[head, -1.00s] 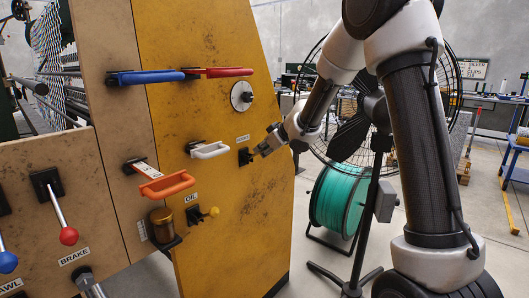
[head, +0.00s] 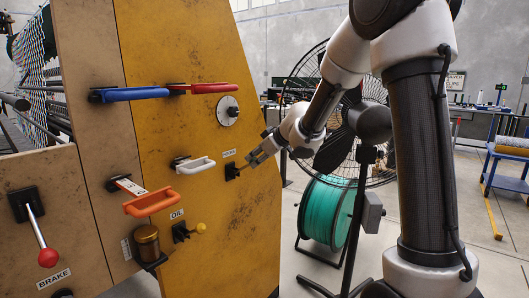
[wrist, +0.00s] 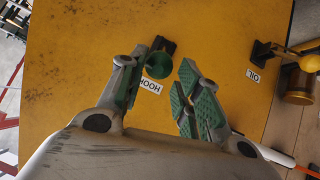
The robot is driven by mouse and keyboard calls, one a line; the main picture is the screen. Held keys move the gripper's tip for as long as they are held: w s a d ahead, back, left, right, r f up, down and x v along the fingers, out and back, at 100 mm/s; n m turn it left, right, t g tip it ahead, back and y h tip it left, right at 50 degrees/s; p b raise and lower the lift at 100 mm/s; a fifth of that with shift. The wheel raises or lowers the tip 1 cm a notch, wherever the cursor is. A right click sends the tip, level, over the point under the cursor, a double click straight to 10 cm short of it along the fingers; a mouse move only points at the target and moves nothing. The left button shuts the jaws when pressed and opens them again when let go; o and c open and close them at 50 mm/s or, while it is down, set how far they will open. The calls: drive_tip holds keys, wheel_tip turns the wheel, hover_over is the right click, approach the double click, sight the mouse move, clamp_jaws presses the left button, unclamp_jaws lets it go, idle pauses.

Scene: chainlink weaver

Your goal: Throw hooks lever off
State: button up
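The hooks lever is on the yellow machine panel, with its black mount (head: 231,171) below the small HOOKS label (head: 229,153). In the wrist view its round green knob (wrist: 159,65) shows in front of the dark mount, beside the HOOKS label (wrist: 150,86). My gripper (head: 251,161) is close to the lever from the right in the head view. In the wrist view my gripper (wrist: 160,84) is open, with green pads. The knob lies near the left fingertip, toward the gap between the fingers. I cannot tell whether it touches.
The panel also has a white handle (head: 194,165), a yellow OIL knob (head: 200,228), an orange handle (head: 150,202), blue (head: 130,94) and red (head: 206,87) handles and a dial (head: 228,111). A large fan (head: 340,150) and a green spool (head: 330,210) stand on the right.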

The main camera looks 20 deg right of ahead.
drive_tip(key=v, duration=0.6)
drive_tip(key=shift+s, duration=0.1)
